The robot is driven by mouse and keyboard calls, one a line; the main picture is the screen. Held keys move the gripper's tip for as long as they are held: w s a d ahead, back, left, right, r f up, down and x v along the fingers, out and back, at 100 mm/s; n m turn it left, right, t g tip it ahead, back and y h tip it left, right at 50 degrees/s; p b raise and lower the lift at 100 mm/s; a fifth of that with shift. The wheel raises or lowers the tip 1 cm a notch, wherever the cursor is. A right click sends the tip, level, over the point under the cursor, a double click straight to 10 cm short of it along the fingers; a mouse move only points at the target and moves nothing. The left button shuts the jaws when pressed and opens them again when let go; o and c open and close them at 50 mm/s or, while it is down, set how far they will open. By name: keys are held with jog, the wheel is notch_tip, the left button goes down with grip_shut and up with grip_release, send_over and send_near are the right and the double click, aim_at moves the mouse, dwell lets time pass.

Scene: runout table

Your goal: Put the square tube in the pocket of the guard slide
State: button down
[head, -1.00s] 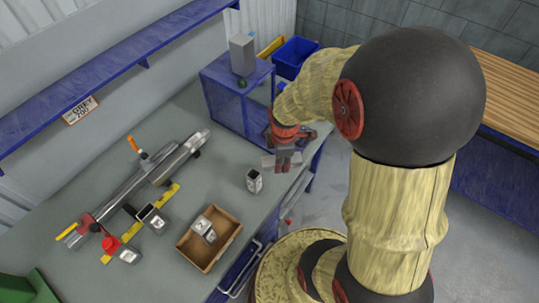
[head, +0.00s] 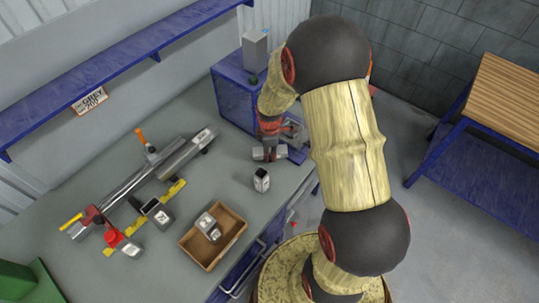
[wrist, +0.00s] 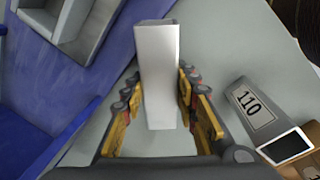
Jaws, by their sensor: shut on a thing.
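My gripper (head: 269,150) is shut on a plain light grey square tube (wrist: 158,75). In the wrist view the tube lies between both fingers and sticks out beyond them. In the head view the tube (head: 279,152) lies crosswise in the fingers near the table's right edge; its clearance above the table is hard to tell. What looks like the guard slide's pocket, a dark open-topped square holder (head: 157,213), sits beside the long metal rail (head: 145,182), well to the left of my gripper. The pocket's inside is too small to see clearly.
A hollow tube marked 110 (wrist: 258,112) stands close to my gripper; it also shows in the head view (head: 261,180). A wooden box (head: 213,237) holds grey pieces. A blue cabinet (head: 229,97) stands behind. Bare table (head: 205,175) lies between gripper and rail.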

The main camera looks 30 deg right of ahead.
jog(key=shift+s+f, duration=0.1)
jog(key=shift+f, duration=0.75)
jog(key=shift+f, duration=0.2)
jog(key=c, duration=1.4)
grip_release()
jog(key=shift+r+b, duration=0.1)
jog(key=shift+b, duration=0.2)
